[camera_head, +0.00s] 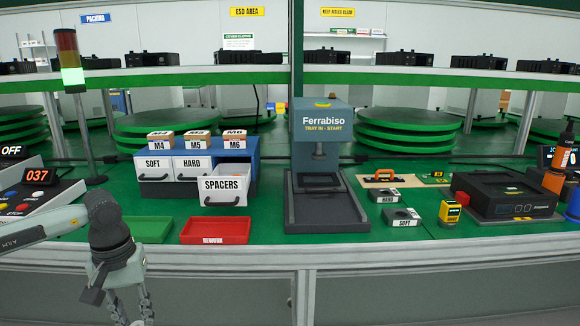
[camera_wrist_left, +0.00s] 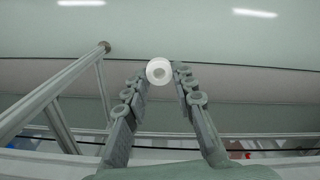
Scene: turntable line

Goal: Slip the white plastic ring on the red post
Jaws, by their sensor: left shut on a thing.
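The white plastic ring (camera_wrist_left: 158,71) is held between the fingertips of my left gripper (camera_head: 132,312) in the left wrist view, with its hole facing the camera. In the head view that gripper hangs low in front of the bench's front edge, fingers pointing down, and the ring cannot be made out there. I cannot make out a red post in either view. My right gripper is not in view.
On the green bench (camera_head: 268,226) stand a green tray (camera_head: 150,229), a red REWORK tray (camera_head: 215,231), a SPACERS drawer (camera_head: 225,198) and the Ferrabiso press (camera_head: 322,125). A control box (camera_head: 40,190) is at left and a signal tower (camera_head: 70,60) behind it. Rails (camera_wrist_left: 60,95) show in the wrist view.

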